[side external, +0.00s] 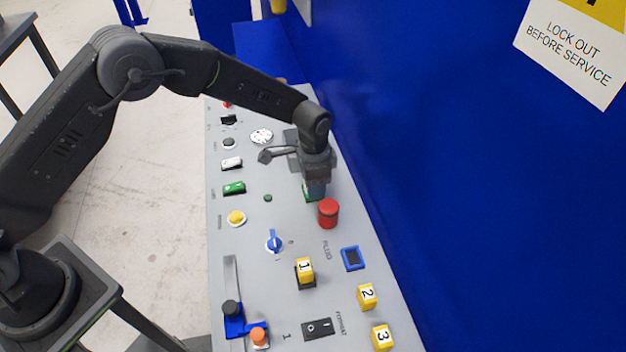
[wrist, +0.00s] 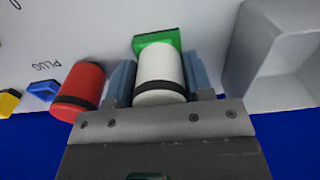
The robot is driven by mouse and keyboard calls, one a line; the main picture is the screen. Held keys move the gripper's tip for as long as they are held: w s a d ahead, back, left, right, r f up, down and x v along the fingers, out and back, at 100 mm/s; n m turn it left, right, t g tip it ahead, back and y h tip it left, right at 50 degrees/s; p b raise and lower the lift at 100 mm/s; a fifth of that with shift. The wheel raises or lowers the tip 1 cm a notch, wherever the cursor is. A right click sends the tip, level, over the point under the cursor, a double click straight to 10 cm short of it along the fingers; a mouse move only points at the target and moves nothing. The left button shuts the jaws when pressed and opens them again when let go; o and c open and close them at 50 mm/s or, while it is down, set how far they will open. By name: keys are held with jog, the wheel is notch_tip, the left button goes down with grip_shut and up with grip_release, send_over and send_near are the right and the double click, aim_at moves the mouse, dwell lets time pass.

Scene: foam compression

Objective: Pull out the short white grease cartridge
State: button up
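The short white grease cartridge (wrist: 160,68) has a dark band and stands between the two fingers of my gripper (wrist: 160,80) in the wrist view. One finger lies close along each side of it. I cannot tell whether both fingers press on it. A green holder (wrist: 156,41) shows just behind its far end; whether the cartridge is seated in it is hidden. In the side view my gripper (side external: 316,188) points down over the green holder (side external: 308,194), and the cartridge is hidden there.
A red cylinder (side external: 328,214) with a dark band stands close beside my gripper; it also shows in the wrist view (wrist: 82,88). A blue square socket (side external: 352,258) and yellow numbered blocks (side external: 305,270) are nearer the camera. A blue wall (side external: 460,180) rises right of the panel (side external: 290,225).

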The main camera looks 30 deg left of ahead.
jog(key=c, duration=0.7)
jog(key=shift+r, duration=3)
jog(key=shift+c, duration=0.2)
